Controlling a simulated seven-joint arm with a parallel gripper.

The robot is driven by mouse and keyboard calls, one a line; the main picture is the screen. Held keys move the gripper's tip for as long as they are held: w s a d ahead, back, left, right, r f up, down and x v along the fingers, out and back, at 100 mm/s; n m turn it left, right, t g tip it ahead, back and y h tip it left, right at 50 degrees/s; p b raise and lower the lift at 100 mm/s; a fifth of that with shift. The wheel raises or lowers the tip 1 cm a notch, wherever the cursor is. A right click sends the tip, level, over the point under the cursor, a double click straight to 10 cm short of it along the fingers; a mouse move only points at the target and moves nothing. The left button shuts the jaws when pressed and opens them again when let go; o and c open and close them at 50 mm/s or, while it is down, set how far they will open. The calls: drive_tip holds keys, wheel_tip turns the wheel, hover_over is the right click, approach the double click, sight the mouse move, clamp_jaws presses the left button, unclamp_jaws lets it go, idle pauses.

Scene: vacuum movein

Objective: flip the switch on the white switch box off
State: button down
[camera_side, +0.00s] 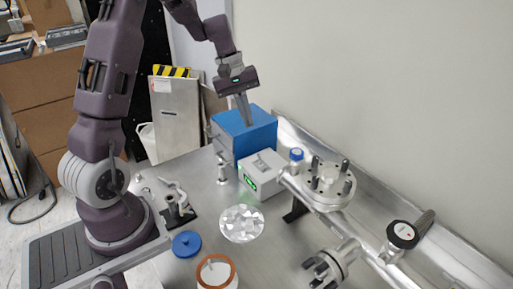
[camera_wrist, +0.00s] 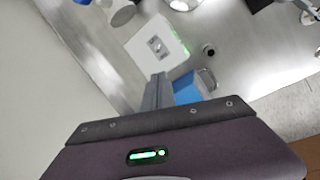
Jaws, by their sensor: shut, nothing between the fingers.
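The white switch box (camera_side: 264,170) stands on the metal table just in front of the blue box, with a green light on its front face. In the wrist view the switch box (camera_wrist: 140,42) shows a small switch (camera_wrist: 157,46) on its top and a green glow along its right edge. My gripper (camera_side: 247,121) is shut and empty, pointing down above or in front of the blue box, behind and higher than the switch box. In the wrist view its fingertips (camera_wrist: 157,76) appear just below the switch box, apart from the switch. The exact lever position is too small to tell.
The blue box (camera_side: 240,136) stands right behind the switch box. A pipe with a flange (camera_side: 325,188) lies close on its right. A small metal post (camera_side: 222,170), a shiny faceted disc (camera_side: 241,224) and a blue cap (camera_side: 187,244) are to the left and front.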

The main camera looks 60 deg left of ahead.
sight(260, 159)
drive_tip(key=x, duration=1)
drive_tip(key=shift+d, duration=0.1)
drive_tip(key=shift+d+r+y, duration=0.2)
drive_tip(key=shift+d+y, duration=0.1)
drive_tip(key=shift+y, duration=0.4)
drive_tip(key=y, duration=0.1)
drive_tip(key=d+y, duration=0.1)
drive_tip(key=shift+d+r+m+y, duration=0.25)
drive_tip(key=shift+r+m+y, duration=0.05)
drive_tip(key=shift+y, duration=0.1)
drive_tip(key=shift+r, duration=0.1)
drive_tip(key=shift+v, duration=0.75)
drive_tip(key=shift+w, duration=0.1)
